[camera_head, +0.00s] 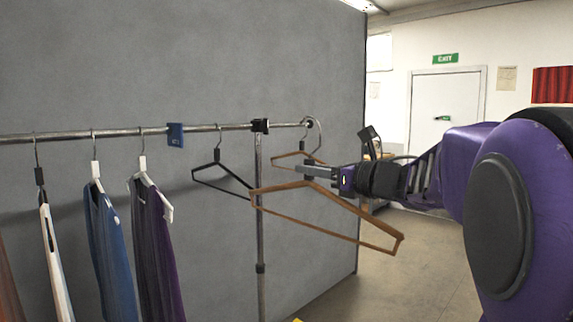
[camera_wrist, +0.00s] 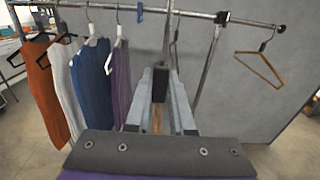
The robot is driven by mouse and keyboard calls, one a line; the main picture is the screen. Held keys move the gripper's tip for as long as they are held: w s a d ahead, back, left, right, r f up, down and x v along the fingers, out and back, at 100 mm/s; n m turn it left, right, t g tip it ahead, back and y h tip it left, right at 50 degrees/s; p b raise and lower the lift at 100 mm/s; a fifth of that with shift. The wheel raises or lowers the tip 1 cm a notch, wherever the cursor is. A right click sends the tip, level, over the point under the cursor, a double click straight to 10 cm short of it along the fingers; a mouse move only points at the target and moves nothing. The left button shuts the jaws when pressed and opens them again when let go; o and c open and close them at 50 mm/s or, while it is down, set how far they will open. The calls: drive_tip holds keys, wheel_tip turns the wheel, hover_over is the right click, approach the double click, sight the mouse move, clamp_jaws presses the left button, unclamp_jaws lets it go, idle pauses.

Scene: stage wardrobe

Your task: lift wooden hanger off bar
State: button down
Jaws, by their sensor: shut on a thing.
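A wooden hanger (camera_head: 330,227) is held in my gripper (camera_head: 309,170) at the top, just below its hook. It is empty and slightly tilted, its right end lower in the head view. Its hook reaches up near the right end of the metal bar (camera_head: 221,128); I cannot tell whether it still rests on the bar. In the wrist view, a strip of its wood (camera_wrist: 157,120) shows between the fingers of my gripper (camera_wrist: 160,88); the rest is hidden. A second wooden hanger (camera_head: 283,155) hangs at the bar's end behind it, clearer in the wrist view (camera_wrist: 262,66).
A black hanger (camera_head: 222,180) hangs empty left of the upright post (camera_head: 259,230). Blue (camera_head: 108,250) and purple (camera_head: 156,250) garments hang farther left. A blue tag (camera_head: 175,135) is on the bar. A grey panel (camera_head: 190,60) stands behind; open floor lies right.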

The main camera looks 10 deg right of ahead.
drive_tip(key=shift+p+v, duration=0.7)
drive_tip(key=shift+v, duration=2)
